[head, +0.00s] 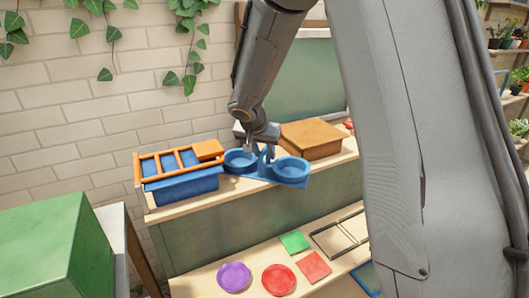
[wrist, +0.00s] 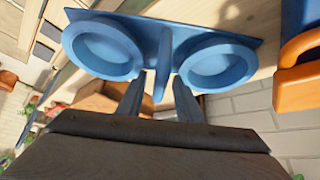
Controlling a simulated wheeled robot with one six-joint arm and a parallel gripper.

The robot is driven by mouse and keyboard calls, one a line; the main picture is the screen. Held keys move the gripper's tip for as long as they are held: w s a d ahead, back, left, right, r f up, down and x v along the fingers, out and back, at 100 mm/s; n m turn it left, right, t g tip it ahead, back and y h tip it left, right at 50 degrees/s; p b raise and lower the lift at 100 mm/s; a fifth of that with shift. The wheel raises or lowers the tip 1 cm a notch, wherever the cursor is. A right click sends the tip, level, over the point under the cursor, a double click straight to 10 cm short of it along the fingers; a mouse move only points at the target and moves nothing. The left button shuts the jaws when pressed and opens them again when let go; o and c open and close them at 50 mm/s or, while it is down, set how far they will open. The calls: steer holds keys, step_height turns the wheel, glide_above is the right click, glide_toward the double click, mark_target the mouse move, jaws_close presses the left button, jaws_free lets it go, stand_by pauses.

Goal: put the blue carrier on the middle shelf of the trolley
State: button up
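The blue carrier (head: 268,172) has two round cups and an upright handle between them. It rests on the upper ledge of the bench in the head view. In the wrist view the carrier (wrist: 163,45) fills the upper middle, with its handle pointing toward the camera. My gripper (wrist: 160,82) is open, one finger on each side of the handle, with a visible gap on both sides. In the head view my gripper (head: 260,149) is at the carrier from above, its fingertips partly hard to make out. I cannot make out a trolley with a middle shelf.
A blue box with an orange rack (head: 180,162) stands close left of the carrier, and a brown box (head: 311,140) behind right. The lower surface holds a purple disc (head: 233,277), a red disc (head: 279,280) and coloured squares. A green box (head: 55,245) stands front left.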

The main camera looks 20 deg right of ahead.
steer(key=shift+r, duration=0.1)
steer(key=shift+r, duration=0.2)
steer(key=b+v, duration=0.1)
steer(key=v, duration=1.1)
steer(key=s+f+n+g+y, duration=0.1)
steer(key=s+f+n, duration=0.1)
steer(key=s+f, duration=0.3)
steer(key=s+d+f+n+g+y, duration=0.1)
steer(key=s+f, duration=0.4)
steer(key=s, duration=0.6)
steer(key=s+d+f+n+g+y, duration=0.1)
steer(key=s+f+n+g, duration=0.1)
steer(key=s+f, duration=0.3)
steer(key=s+n, duration=0.1)
steer(key=s, duration=0.2)
steer(key=shift+s+n+g+y, duration=0.3)
steer(key=shift+n, duration=0.1)
